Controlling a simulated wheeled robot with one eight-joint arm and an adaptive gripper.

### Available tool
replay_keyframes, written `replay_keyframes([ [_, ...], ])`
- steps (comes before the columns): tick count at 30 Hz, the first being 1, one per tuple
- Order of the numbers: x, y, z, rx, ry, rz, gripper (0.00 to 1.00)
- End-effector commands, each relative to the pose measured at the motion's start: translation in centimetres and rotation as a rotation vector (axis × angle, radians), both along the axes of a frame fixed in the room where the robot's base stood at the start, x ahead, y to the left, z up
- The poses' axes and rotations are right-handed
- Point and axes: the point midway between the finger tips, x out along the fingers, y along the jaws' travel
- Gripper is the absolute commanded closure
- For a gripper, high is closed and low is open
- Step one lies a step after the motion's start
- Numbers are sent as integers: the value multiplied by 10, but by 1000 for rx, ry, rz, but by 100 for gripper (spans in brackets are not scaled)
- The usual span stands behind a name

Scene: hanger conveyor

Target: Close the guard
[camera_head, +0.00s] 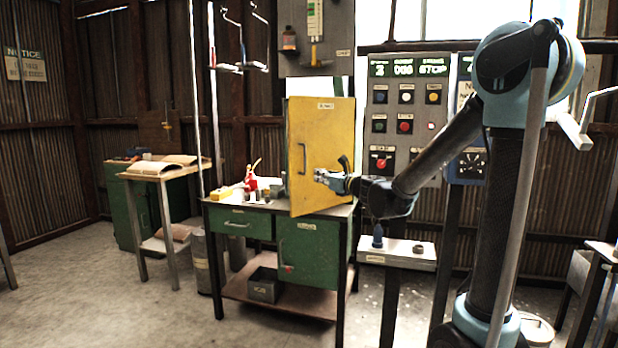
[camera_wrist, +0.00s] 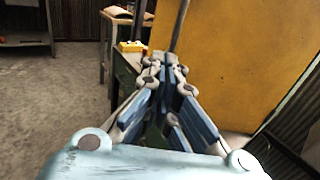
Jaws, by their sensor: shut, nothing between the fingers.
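The guard looks to be the yellow panel (camera_head: 336,135) standing upright above the green workbench, with a small label at its top and a thin vertical handle (camera_head: 304,158) near its left edge. In the wrist view the yellow panel (camera_wrist: 235,75) fills the right side, and the thin dark bar of the handle (camera_wrist: 181,22) rises just beyond the fingertips. My gripper (camera_head: 320,175) is in front of the panel, just right of the handle's lower part. In the wrist view my gripper (camera_wrist: 166,68) has its fingertips together and empty. Whether it touches the panel or handle I cannot tell.
The green workbench (camera_head: 243,212) carries a red bottle (camera_head: 250,184) and small items. A control panel (camera_head: 406,105) with several buttons stands behind my arm. A small shelf (camera_head: 398,258) is below my forearm. Open floor (camera_head: 120,310) lies at the left.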

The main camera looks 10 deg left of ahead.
Motion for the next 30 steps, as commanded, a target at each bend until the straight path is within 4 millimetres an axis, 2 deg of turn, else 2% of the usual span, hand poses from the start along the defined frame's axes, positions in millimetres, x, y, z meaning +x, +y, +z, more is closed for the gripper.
replay_keyframes([
  [18, 58, 80, 0, -4, -3, 8, 100],
  [24, 72, 98, 0, -4, -3, 8, 100],
  [30, 78, 105, 0, -4, -3, 7, 100],
])
